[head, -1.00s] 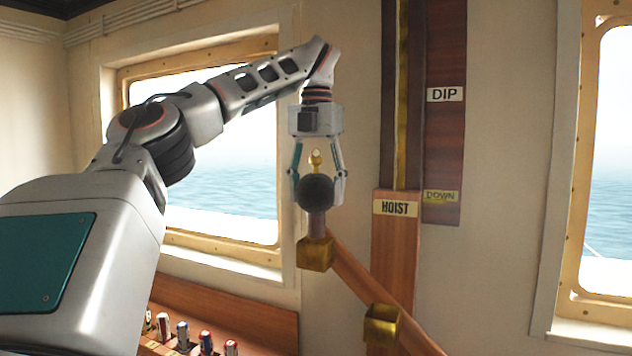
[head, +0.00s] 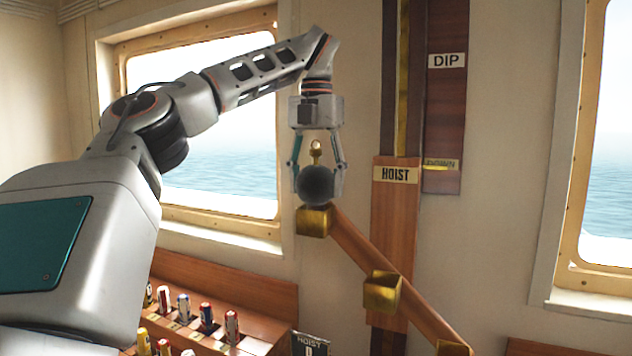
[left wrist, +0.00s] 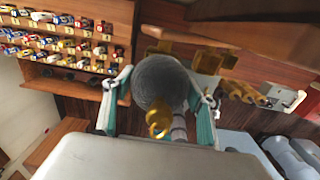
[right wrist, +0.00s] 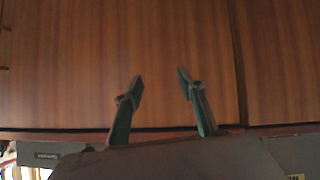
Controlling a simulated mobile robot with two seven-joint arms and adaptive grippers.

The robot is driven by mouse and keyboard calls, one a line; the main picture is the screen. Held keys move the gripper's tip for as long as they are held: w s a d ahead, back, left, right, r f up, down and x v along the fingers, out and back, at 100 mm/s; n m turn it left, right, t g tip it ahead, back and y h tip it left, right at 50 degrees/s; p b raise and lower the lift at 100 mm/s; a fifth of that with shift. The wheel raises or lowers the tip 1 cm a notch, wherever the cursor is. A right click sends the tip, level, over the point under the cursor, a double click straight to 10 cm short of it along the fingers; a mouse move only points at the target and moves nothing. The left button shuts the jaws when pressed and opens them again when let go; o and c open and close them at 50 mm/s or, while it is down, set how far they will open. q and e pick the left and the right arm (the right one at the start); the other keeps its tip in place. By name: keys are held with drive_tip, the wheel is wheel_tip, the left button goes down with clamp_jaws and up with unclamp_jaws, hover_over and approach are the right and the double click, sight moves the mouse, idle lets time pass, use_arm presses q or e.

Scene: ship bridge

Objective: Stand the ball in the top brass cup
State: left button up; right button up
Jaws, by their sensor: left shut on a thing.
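A dark grey ball (head: 318,184) with a small brass ring on top is held between the fingers of my left gripper (head: 318,178), which is shut on it. The ball also shows in the left wrist view (left wrist: 160,82). The top brass cup (head: 313,221) is at the upper end of a slanted wooden arm, directly below the ball. The ball's underside is at or just above the cup's rim; I cannot tell whether they touch. My right gripper (right wrist: 160,95) is open and empty in the right wrist view, facing wood panels.
The slanted wooden arm carries a middle brass cup (head: 382,292) and a lower one (head: 453,348). A vertical board with the HOIST label (head: 395,175) stands right of the ball. A wooden rack of rolled flags (head: 207,317) is below left.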

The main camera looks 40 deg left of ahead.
use_arm(q)
drive_tip(key=o, duration=1.3)
drive_tip(key=shift+c, duration=0.2)
drive_tip(key=shift+r, duration=3.75)
